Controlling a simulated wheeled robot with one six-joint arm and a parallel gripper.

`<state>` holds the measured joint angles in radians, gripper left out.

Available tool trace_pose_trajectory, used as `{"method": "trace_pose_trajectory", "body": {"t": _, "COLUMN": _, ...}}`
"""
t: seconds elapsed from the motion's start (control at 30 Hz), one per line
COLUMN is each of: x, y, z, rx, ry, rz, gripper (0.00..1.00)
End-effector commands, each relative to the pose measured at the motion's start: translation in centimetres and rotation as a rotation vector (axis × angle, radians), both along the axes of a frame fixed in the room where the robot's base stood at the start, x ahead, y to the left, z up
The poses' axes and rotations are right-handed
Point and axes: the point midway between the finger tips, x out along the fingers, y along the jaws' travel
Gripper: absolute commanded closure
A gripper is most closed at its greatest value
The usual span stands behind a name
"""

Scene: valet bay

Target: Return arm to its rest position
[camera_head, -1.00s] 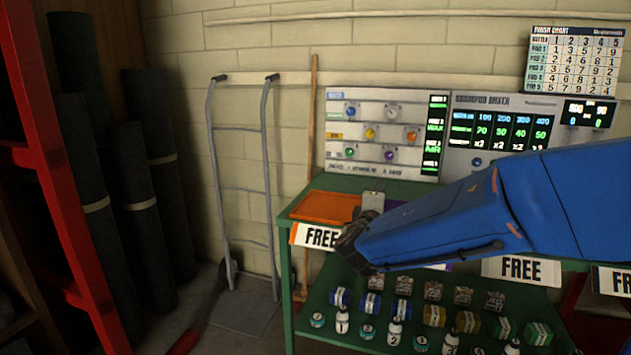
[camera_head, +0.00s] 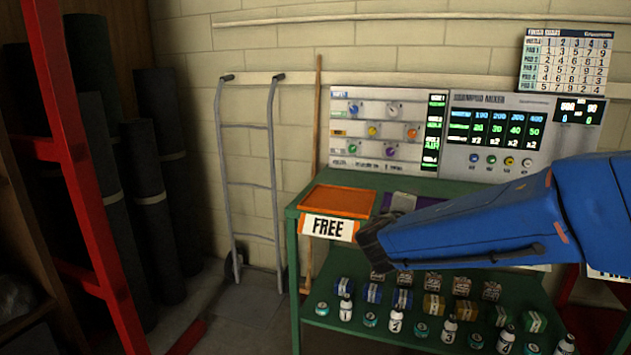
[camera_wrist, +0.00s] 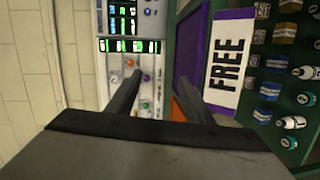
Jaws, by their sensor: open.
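My blue arm (camera_head: 480,225) reaches in from the right in the head view, over the green workbench (camera_head: 430,186). My gripper (camera_wrist: 160,95) shows in the wrist view with its two dark fingers spread apart and nothing between them. In the head view the dark end of the arm is in front of the bench's front edge, just right of the orange tray (camera_head: 340,200), and the fingers are hard to make out there. The wrist view is turned sideways, with the control panel (camera_wrist: 130,62) beyond the fingers and a purple tray (camera_wrist: 190,62) to their right.
A shelf below the bench top holds several bottles, tins and boxes (camera_head: 435,305). A hand truck (camera_head: 250,180) leans on the wall at left. A red upright (camera_head: 75,170) and dark rolls (camera_head: 150,200) stand farther left. A shampoo mixer panel (camera_head: 515,140) stands at the back.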

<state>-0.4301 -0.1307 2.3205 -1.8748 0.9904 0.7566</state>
Motion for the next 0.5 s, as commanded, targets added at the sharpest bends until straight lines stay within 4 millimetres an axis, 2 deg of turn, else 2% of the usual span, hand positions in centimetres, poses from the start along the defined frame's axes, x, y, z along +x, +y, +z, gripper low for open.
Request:
{"method": "trace_pose_trajectory", "body": {"t": 0.17, "x": -3.3, "y": -4.3, "z": -0.7, "rx": 0.081, "ry": 0.048, "rz": -0.114, "gripper": 0.53}}
{"method": "trace_pose_trajectory", "body": {"t": 0.27, "x": -6.1, "y": -7.2, "z": -1.6, "rx": 0.152, "ry": 0.091, "rz": -0.198, "gripper": 0.53}}
{"method": "trace_pose_trajectory", "body": {"t": 0.4, "x": -11.5, "y": -11.1, "z": -3.6, "rx": 0.292, "ry": 0.168, "rz": -0.328, "gripper": 0.53}}
{"method": "trace_pose_trajectory", "body": {"t": 0.5, "x": -15.4, "y": -12.8, "z": -5.3, "rx": 0.402, "ry": 0.224, "rz": -0.407, "gripper": 0.53}}
